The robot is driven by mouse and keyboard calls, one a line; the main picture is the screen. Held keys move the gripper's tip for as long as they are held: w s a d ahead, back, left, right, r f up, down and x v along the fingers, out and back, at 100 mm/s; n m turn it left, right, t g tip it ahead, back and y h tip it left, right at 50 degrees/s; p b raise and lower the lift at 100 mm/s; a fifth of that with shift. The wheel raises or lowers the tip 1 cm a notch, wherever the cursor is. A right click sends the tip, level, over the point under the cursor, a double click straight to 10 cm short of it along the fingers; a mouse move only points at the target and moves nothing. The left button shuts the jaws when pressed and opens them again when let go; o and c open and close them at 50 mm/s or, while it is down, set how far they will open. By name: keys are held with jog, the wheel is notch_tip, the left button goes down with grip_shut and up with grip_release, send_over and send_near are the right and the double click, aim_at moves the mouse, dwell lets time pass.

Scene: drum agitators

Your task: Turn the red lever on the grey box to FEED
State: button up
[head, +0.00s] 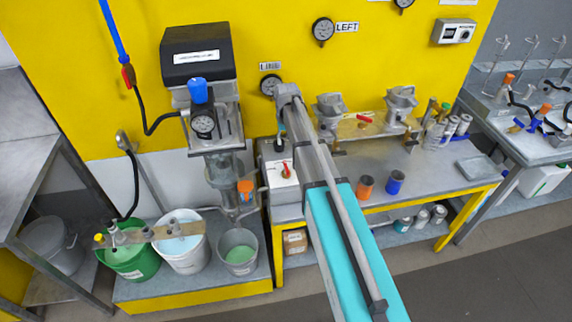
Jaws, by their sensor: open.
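The grey box (287,212) stands at the left end of the metal bench, left of my arm. The red lever (286,170) sits on a pale plate on its top and points roughly away from me. The plate's markings are too small to read, so I cannot tell which position it is at. My gripper (279,143) hangs below the wrist, above the far part of the box and apart from the lever. It is small and partly hidden by my arm. It is open, with nothing seen in it.
A drum agitator (199,62) with a black head stands left of the box. Several buckets, including a green one (128,262), stand on the low platform. A manifold (365,122), an orange cup (365,187) and a blue cup (395,182) are right of my arm.

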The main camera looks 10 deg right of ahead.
aim_at(286, 166)
jog(key=shift+f, duration=0.15)
notch_tip(286, 166, down, 14)
jog(key=b, duration=1.3)
jog(key=shift+r+b, duration=0.25)
jog(key=shift+b, duration=0.15)
grip_shut()
dwell(0.4)
